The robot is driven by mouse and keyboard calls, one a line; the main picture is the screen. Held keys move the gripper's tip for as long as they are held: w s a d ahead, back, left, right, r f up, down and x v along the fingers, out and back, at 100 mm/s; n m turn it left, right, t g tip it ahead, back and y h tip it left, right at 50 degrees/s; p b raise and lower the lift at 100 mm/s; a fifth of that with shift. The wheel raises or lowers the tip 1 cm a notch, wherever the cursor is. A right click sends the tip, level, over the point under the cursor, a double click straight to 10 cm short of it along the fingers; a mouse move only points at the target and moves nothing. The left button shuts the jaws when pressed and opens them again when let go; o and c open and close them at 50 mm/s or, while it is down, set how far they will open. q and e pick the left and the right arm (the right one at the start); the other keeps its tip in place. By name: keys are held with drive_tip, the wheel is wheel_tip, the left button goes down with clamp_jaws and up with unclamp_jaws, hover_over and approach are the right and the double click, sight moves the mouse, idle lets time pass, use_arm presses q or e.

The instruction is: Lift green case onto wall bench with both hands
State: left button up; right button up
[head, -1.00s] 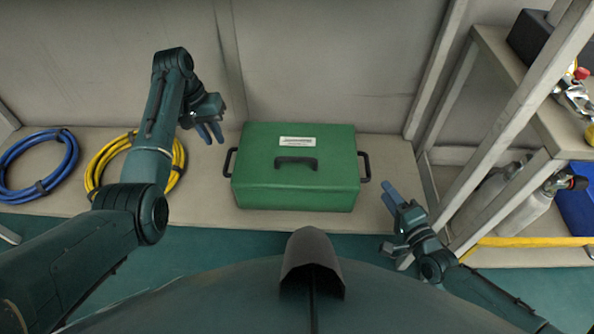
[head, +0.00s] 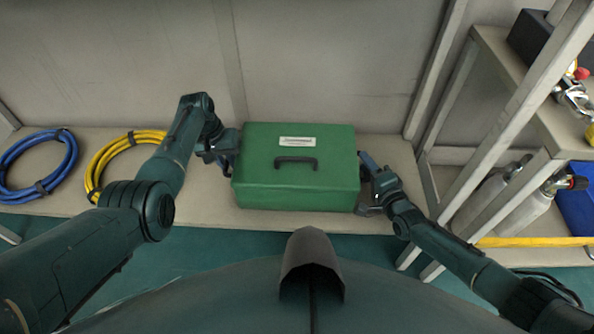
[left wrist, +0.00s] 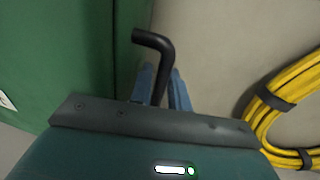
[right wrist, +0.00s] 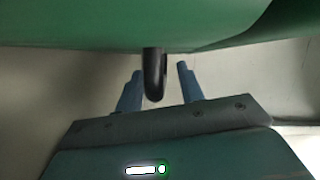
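The green case (head: 295,165) sits flat on the wall bench (head: 290,222), lid shut, with a black top handle (head: 296,161) and a black handle on each side. My left gripper (head: 228,160) is at the left side handle. In the left wrist view its fingers lie close against both sides of that handle (left wrist: 160,55), seemingly shut on it. My right gripper (head: 370,172) is at the right side handle. In the right wrist view its open fingers stand on either side of that handle (right wrist: 153,75), with gaps visible.
A yellow hose coil (head: 110,160) and a blue hose coil (head: 40,165) lie on the bench to the left. A metal rack (head: 520,110) with cylinders (head: 525,210) stands at the right, close to my right arm. The wall rises behind the case.

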use_arm(q)
drive_tip(key=shift+c, duration=0.4)
use_arm(e)
drive_tip(key=shift+c, duration=0.4)
use_arm(q)
drive_tip(key=c, duration=0.3)
use_arm(e)
drive_tip(key=c, duration=0.3)
use_arm(q)
clamp_jaws()
use_arm(e)
clamp_jaws()
